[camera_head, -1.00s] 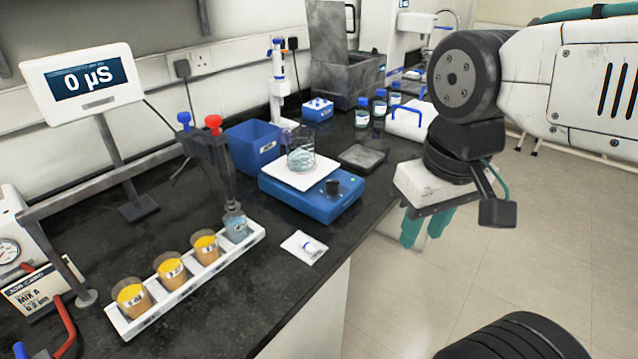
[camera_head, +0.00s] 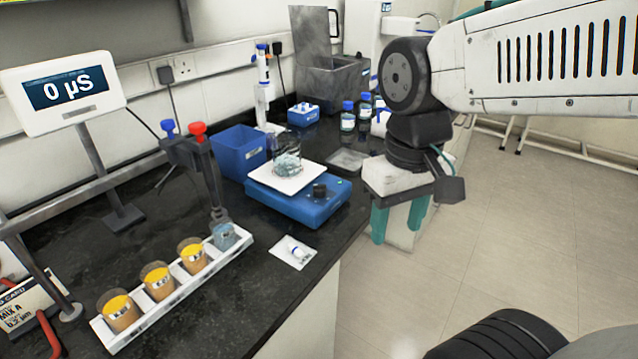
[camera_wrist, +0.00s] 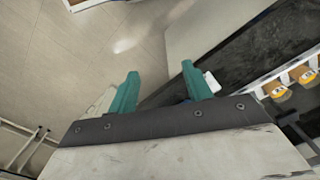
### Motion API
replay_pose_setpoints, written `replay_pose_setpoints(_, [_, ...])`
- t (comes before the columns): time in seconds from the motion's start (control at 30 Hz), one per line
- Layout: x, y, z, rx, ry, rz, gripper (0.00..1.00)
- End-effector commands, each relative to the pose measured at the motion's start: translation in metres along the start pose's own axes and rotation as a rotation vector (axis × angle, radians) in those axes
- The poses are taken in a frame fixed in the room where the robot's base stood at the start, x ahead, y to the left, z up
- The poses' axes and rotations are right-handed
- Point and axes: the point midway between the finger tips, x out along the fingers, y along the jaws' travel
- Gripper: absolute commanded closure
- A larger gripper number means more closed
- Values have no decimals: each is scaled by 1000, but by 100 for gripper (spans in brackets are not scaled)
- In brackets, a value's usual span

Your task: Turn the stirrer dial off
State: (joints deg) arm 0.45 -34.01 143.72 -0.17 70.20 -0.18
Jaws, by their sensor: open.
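The stirrer (camera_head: 300,205) is a blue box with a white top plate on the black bench in the head view. Its black dial (camera_head: 319,190) sits on the front right of its top, with a small green light beside it. A glass beaker (camera_head: 287,160) with bluish contents stands on the plate. My gripper (camera_head: 398,226) has two teal fingers pointing down, apart and empty, to the right of the stirrer beyond the bench's front edge. The fingers also show in the wrist view (camera_wrist: 163,85).
A white rack (camera_head: 170,295) with several yellow-filled cups stands at the front left. A white packet (camera_head: 293,252) lies near the bench edge. A blue bin (camera_head: 238,152) stands behind the stirrer, and blue-capped bottles (camera_head: 347,118) stand behind my gripper. Open floor lies right.

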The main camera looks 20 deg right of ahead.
Motion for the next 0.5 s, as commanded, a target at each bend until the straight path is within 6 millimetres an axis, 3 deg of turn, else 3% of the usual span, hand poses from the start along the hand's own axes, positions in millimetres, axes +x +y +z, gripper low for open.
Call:
replay_pose_setpoints(0.27, [8, -2, -104, 429, -94, 20, 50])
replay_pose_setpoints(0.5, [28, -5, -204, 1094, -87, 52, 50])
